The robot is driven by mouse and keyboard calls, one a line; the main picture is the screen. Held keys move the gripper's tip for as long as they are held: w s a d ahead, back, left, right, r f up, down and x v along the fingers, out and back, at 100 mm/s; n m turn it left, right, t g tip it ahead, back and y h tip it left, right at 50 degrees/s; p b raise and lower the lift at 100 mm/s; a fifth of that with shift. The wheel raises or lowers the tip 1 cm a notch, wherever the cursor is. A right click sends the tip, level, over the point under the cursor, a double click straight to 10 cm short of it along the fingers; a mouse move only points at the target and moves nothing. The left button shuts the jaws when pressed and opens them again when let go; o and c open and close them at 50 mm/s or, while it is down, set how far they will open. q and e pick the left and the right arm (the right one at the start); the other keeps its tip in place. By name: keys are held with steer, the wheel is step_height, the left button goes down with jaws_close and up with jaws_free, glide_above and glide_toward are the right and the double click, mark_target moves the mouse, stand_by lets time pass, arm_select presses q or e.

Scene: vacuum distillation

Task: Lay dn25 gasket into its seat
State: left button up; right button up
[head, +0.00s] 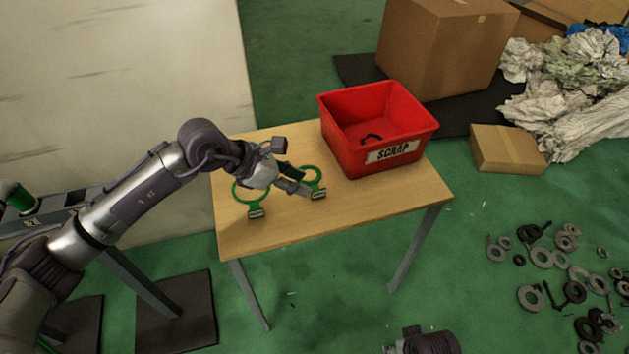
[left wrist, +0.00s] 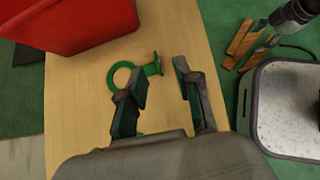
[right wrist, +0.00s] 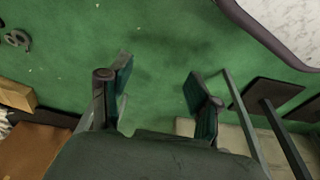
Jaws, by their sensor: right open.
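Two green ring gaskets with tabs lie on the wooden table: one at the left (head: 236,192), partly hidden by my left gripper, and one further right (head: 322,180). I cannot read their tabs, so which is the dn25 gasket is unclear. My left gripper (head: 296,181) is over the table close to the right ring. In the left wrist view its fingers (left wrist: 161,85) are apart, with a green ring (left wrist: 114,75) and its tab beyond them and nothing between them. My right gripper (right wrist: 158,85) is open and empty above the green floor. No seat is identifiable.
A red SCRAP bin (head: 375,157) with a dark piece inside stands on the table (head: 300,222) behind the rings. Cardboard boxes (head: 440,50) and crumpled sheets lie beyond. Loose rings and scrap (head: 541,258) cover the floor at right. The table's front is clear.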

mark_target(321, 190)
arm_select(q)
steer(key=x, duration=0.3)
steer(key=shift+d+f, duration=0.25)
steer(key=shift+f, duration=0.05)
steer(key=x, duration=0.2)
steer(key=b+x, duration=0.1)
steer(key=x, duration=0.1)
steer(key=shift+w+f, duration=0.3)
steer(key=shift+w, duration=0.15)
jaws_close()
arm_select(e)
steer(key=shift+w+r, duration=0.2)
steer(key=shift+r, duration=1.55)
